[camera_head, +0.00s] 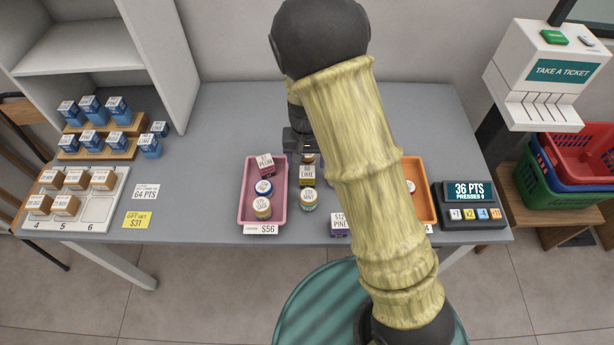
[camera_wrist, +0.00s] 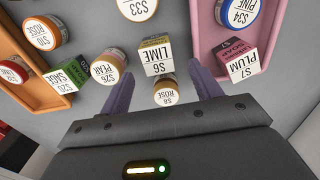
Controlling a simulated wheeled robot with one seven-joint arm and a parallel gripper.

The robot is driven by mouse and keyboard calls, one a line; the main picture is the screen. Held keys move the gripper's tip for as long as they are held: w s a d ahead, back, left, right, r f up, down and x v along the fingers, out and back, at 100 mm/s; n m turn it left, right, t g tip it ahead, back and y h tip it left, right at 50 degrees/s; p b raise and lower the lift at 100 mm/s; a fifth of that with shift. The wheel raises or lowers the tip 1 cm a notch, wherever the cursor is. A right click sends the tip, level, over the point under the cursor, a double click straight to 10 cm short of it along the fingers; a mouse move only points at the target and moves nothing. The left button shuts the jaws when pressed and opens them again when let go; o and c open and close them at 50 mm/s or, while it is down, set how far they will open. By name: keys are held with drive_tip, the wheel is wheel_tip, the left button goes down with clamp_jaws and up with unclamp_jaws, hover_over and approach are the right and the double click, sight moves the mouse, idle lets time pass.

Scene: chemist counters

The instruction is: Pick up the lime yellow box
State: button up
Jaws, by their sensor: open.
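The lime yellow box (camera_head: 307,178) stands on the grey counter, just right of the pink tray, with a white label reading LIME. In the wrist view the lime box (camera_wrist: 157,56) lies ahead of and between the two fingertips. My gripper (camera_wrist: 162,78) is open, its purple-grey fingers apart, with no box clasped. A small jar labelled ROSE (camera_wrist: 166,93) is between the fingers, nearer the palm than the lime box. In the head view my gripper (camera_head: 298,140) is behind the box and partly hidden by my arm.
The pink tray (camera_head: 246,219) holds a PLUM box (camera_head: 265,165) and jars. A jar (camera_head: 307,200) stands in front of the lime box. The PEAR jar (camera_wrist: 107,67) is close beside one finger. An orange tray (camera_head: 430,205) is at right.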

sight(308, 171)
drive_tip(key=shift+s+d+f, duration=0.1)
drive_tip(key=shift+s+f, duration=0.05)
drive_tip(key=shift+f, duration=1.15)
drive_tip(key=shift+s+f, duration=0.1)
drive_tip(key=shift+f, duration=1.2)
drive_tip(key=shift+s, duration=0.1)
drive_tip(key=c, duration=1.1)
drive_tip(key=shift+r, duration=0.15)
